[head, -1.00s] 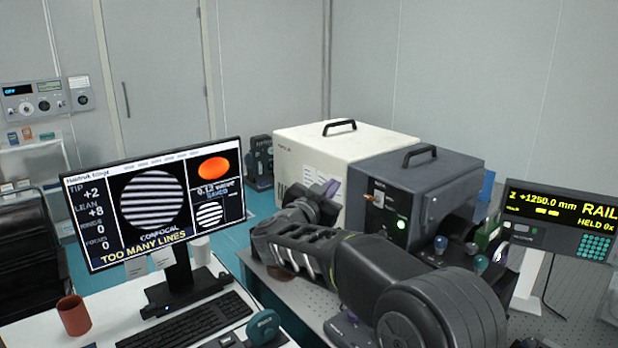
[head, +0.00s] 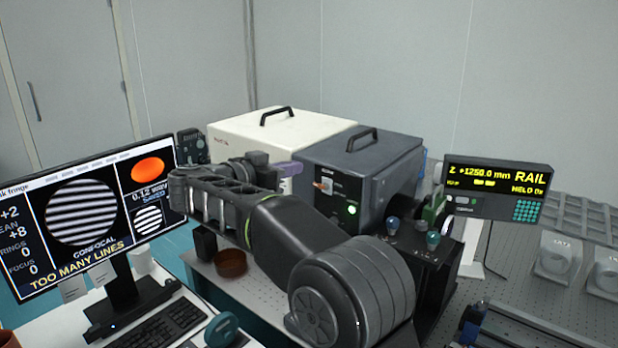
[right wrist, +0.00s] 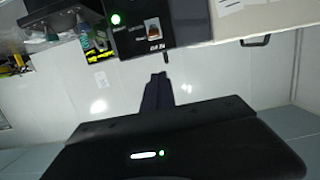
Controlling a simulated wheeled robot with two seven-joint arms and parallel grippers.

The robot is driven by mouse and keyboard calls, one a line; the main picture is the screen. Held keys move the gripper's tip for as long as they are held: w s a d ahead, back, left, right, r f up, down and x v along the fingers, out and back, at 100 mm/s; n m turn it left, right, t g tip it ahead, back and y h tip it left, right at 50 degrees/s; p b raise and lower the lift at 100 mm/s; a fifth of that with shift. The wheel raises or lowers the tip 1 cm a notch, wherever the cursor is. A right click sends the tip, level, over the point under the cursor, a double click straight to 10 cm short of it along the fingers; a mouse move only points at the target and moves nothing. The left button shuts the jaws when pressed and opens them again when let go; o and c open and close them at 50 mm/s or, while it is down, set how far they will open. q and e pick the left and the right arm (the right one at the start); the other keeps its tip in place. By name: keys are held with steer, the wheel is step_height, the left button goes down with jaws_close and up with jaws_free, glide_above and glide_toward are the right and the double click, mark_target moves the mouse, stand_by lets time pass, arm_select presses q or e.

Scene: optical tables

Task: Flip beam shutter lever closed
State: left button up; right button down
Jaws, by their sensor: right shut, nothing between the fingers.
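The dark grey box (head: 385,165) stands on the optical table. Its front has a small panel with an orange-tipped lever (head: 321,186), which points left in the head view, and a lit green lamp (head: 351,210). In the right wrist view the lever panel (right wrist: 152,29) and green lamp (right wrist: 115,19) show near the top edge. My right gripper (head: 291,168) is beside the box's left front edge, apart from the lever. Its dark fingers (right wrist: 158,77) are closed together and empty, pointing toward the panel side. My left gripper is out of view.
A white box (head: 270,135) with a handle stands left of the grey box. A monitor (head: 90,215) is at the left, and a rail display (head: 497,190) at the right. Knobbed hardware (head: 420,240) stands in front of the grey box. A brown round dish (head: 231,263) sits below my arm.

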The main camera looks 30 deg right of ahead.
steer(key=p, duration=0.2)
glide_above(319, 186)
steer(key=w, duration=0.1)
steer(key=shift+f, duration=0.75)
steer(key=f, duration=0.3)
steer(key=shift+s+a, duration=0.1)
steer(key=shift+a, duration=0.3)
steer(key=shift+s+a+f, duration=0.1)
steer(key=shift+a+f, duration=0.1)
steer(key=shift+f, duration=0.25)
